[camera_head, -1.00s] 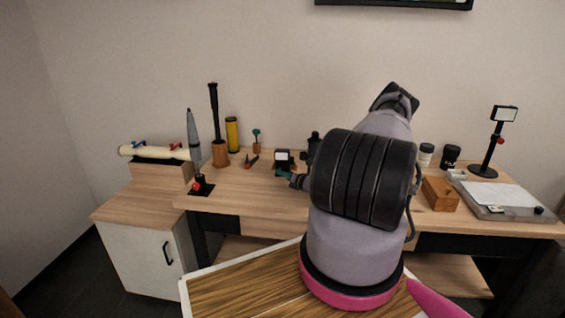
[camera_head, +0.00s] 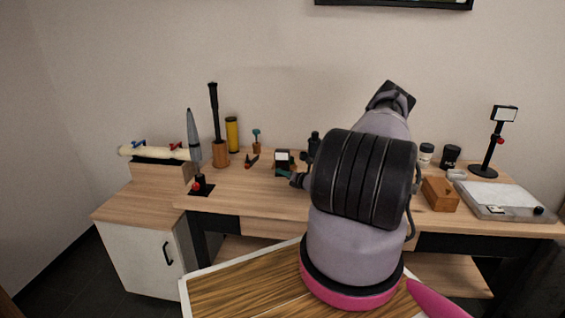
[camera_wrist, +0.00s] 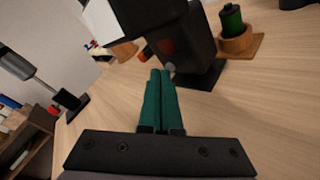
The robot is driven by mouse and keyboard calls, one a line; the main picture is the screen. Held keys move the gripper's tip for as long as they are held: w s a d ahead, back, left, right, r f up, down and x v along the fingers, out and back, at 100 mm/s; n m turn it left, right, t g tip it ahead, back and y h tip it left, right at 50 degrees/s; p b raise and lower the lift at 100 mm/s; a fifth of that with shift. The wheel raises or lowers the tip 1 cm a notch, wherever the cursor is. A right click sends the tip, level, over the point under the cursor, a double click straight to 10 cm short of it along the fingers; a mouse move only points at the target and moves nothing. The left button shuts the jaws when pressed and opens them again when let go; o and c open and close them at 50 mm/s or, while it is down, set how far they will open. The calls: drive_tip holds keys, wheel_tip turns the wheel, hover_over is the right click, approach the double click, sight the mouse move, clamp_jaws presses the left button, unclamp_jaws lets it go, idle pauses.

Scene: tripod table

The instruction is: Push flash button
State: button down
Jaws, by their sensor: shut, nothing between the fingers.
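A small black flash unit (camera_head: 283,167) with a white panel stands on the desk, left of my arm in the head view. In the wrist view the black body (camera_wrist: 185,45) fills the top middle, with its white panel at the upper left and a dim red square on the near face. A small grey round knob, perhaps the button (camera_wrist: 171,67), shows low on that face, right beside my fingertips. My gripper (camera_wrist: 160,72) has teal fingers pressed together, empty, pointing at the unit. I cannot tell whether they touch it. It also shows in the head view (camera_head: 280,172).
A green-and-black cylinder in a wooden holder (camera_wrist: 235,42) stands right of the unit. Desk surface in front is clear.

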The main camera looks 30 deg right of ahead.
idle(0.3)
drive_tip(key=shift+s+a, duration=0.25)
drive_tip(key=shift+s, duration=0.2)
drive_tip(key=shift+s+a, duration=0.5)
drive_tip(key=shift+s, duration=0.35)
drive_tip(key=shift+s+a, duration=0.5)
drive_tip(key=shift+s, duration=0.4)
drive_tip(key=shift+s+a, duration=0.5)
drive_tip(key=shift+s, duration=0.35)
